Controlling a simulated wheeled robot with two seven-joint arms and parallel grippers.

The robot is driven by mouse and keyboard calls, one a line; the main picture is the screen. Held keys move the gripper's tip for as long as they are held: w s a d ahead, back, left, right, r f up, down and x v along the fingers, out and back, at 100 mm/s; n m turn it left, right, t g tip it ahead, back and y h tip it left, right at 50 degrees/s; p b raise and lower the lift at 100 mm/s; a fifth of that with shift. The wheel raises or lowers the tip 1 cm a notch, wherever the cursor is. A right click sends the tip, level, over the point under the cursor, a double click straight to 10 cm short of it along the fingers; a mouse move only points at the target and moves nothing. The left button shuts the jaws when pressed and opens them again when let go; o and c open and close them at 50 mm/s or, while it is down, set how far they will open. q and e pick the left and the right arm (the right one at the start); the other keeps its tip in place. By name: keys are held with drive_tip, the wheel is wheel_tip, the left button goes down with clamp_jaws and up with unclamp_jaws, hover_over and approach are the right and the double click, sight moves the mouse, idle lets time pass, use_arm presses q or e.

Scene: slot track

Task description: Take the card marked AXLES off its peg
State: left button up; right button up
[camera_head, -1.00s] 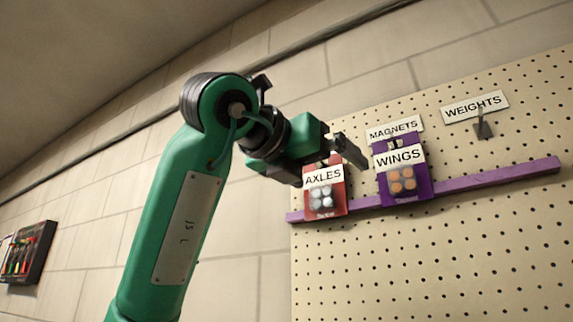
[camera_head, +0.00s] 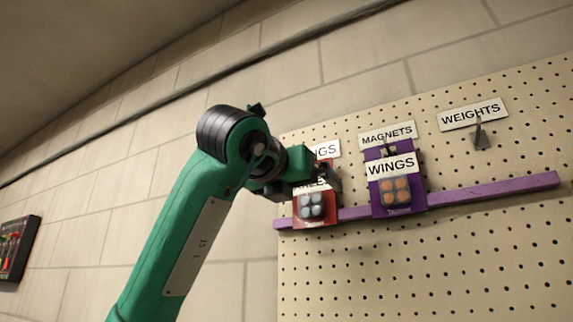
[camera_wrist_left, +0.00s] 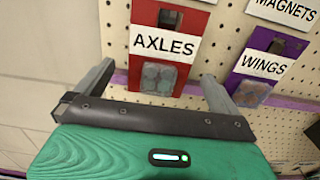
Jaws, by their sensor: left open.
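The red AXLES card (camera_head: 320,217) with grey round parts hangs on the pegboard at the left of the purple WINGS card. My left gripper (camera_head: 322,182) is in front of its upper part and hides most of its label in the head view. In the left wrist view, the AXLES card (camera_wrist_left: 163,60) shows its whole label, with a dark peg hole area at its top. My open left gripper (camera_wrist_left: 156,84) has one finger on each side of the card's lower part. I cannot tell whether the fingers touch it. My right gripper is not in view.
The purple WINGS card (camera_head: 396,190) hangs close at the right, under a MAGNETS sign (camera_head: 387,134). A WEIGHTS sign (camera_head: 472,114) has an empty-looking peg (camera_head: 480,138). A purple rail (camera_head: 490,191) crosses the pegboard (camera_head: 430,270) behind the cards.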

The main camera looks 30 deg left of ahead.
use_arm(q)
drive_tip(key=shift+w+a+p, duration=0.1)
drive_tip(key=shift+w+p, duration=0.25)
drive_tip(key=shift+w, duration=0.9)
drive_tip(key=c, duration=0.9)
drive_tip(key=o, duration=0.3)
drive_tip(key=shift+c, duration=1.3)
drive_tip(key=shift+r, duration=0.15)
drive_tip(key=shift+r+p, duration=0.3)
drive_tip(key=shift+r, duration=0.05)
drive_tip(key=shift+s, duration=0.2)
